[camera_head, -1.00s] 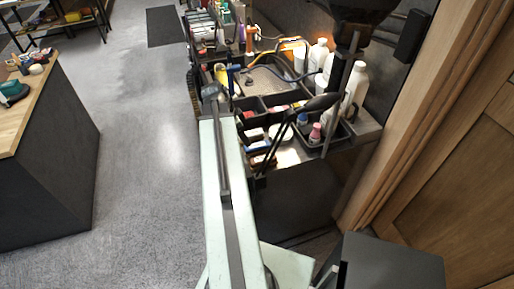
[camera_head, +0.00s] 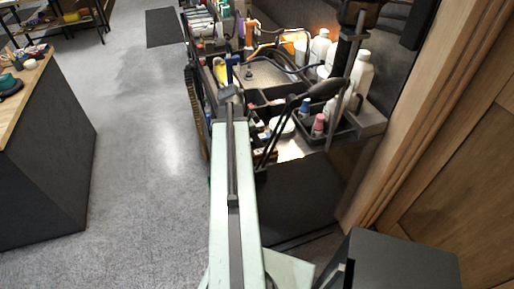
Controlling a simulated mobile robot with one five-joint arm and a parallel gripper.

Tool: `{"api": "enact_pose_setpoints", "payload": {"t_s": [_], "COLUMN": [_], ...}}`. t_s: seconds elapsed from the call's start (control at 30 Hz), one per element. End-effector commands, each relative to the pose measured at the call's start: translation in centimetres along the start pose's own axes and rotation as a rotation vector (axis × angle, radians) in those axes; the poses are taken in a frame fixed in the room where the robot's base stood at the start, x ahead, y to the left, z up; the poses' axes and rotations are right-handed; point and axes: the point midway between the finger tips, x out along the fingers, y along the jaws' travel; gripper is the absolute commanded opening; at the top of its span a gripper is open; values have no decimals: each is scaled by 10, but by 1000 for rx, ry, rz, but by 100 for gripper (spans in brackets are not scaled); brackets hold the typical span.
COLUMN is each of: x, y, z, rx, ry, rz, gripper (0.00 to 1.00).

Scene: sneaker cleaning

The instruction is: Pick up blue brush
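A blue upright item (camera_head: 232,68), which looks like a brush handle, stands at the left side of the cluttered bench, just beyond the end of my arm. It is small, and I cannot be sure that it is the blue brush. My pale green arm reaches forward from the bottom of the picture to the bench's left edge. My gripper (camera_head: 229,93) is at its far end, a small grey shape just short of the blue item. Its fingers are too small and too hidden to read, and no held thing is visible.
A dark slanted rod with a black handle (camera_head: 328,87) crosses the front. A wood-topped counter (camera_head: 45,75) stands left, with open floor between.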

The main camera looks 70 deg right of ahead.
Motion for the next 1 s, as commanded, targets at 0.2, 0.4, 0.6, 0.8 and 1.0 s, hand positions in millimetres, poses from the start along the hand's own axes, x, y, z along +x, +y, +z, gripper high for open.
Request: {"api": "enact_pose_setpoints", "payload": {"t_s": [0.2, 0.4, 0.6, 0.8, 1.0], "x": [0, 1, 4, 4, 4], "y": [0, 0, 0, 0, 0], "z": [0, 1, 2, 2, 2], "rx": [-1, -1, -1, -2, -2], "ry": [0, 0, 0, 0, 0], "rz": [-1, -1, -1, -1, -1], "gripper": [55, 55, 55, 55, 30]}}
